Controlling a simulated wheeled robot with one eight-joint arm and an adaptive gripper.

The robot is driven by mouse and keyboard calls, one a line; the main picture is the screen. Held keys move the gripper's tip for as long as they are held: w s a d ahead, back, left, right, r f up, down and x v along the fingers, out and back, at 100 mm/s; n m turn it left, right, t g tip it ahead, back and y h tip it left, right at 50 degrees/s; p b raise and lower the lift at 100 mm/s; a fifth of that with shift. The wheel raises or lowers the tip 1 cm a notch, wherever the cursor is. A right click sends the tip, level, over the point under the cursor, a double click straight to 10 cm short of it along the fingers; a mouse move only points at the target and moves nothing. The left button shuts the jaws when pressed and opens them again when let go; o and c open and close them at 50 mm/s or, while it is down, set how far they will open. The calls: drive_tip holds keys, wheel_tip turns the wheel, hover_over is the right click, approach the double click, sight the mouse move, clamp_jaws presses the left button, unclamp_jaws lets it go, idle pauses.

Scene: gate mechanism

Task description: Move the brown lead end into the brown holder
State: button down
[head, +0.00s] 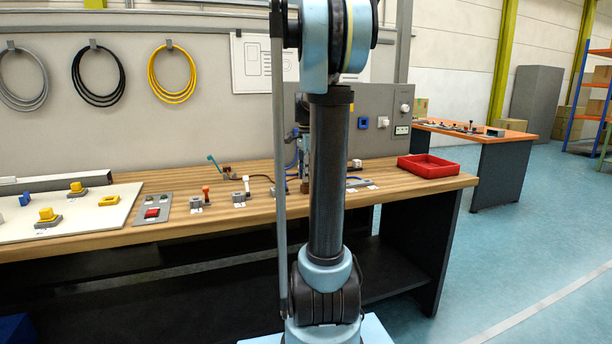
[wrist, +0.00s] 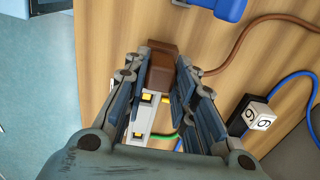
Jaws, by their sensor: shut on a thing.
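The brown lead end (wrist: 162,68) is a brown block in the wrist view, with a brown cable (wrist: 238,45) running off to the upper right. My gripper (wrist: 159,82) is shut on it, one finger on each side. Just below it in the picture is a grey-white block (wrist: 139,122) with yellow parts; I cannot tell whether the two touch. In the head view my arm hides most of the gripper and the held end. I cannot make out for certain which thing is the brown holder.
A black-and-white numbered block (wrist: 261,118) with a blue cable is right of my gripper. A blue part (wrist: 229,8) lies at the top. On the wooden bench (head: 330,205) are several small grey fixtures, a white board (head: 100,224) and a red tray (head: 428,166).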

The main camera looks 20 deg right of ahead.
drive_tip(key=c, duration=1.2)
unclamp_jaws()
wheel_tip(320, 180, up, 11)
drive_tip(key=s+a+f+n+t, duration=0.1)
drive_tip(key=s+a+f+n, duration=0.2)
drive_tip(key=s+f+n, duration=0.45)
drive_tip(key=s+a+f+n, duration=0.2)
drive_tip(key=s+a+f, duration=0.2)
drive_tip(key=s, duration=0.7)
drive_tip(key=s+a+f+n, duration=0.1)
drive_tip(key=s+f+n, duration=0.1)
drive_tip(key=s+f, duration=0.2)
drive_tip(key=s+f+n, duration=0.3)
drive_tip(key=s+f, duration=0.1)
drive_tip(key=f, duration=0.2)
drive_tip(key=s+a+f+n+t, duration=0.1)
drive_tip(key=s+f+n, duration=0.1)
drive_tip(key=s+f, duration=0.2)
drive_tip(key=shift+s+a+f+n, duration=0.15)
drive_tip(key=shift+s+f, duration=0.05)
drive_tip(key=shift+f, duration=0.3)
drive_tip(key=shift+s+a+f+n, duration=0.1)
drive_tip(key=shift+s+a+f, duration=0.05)
drive_tip(key=shift+f, duration=0.3)
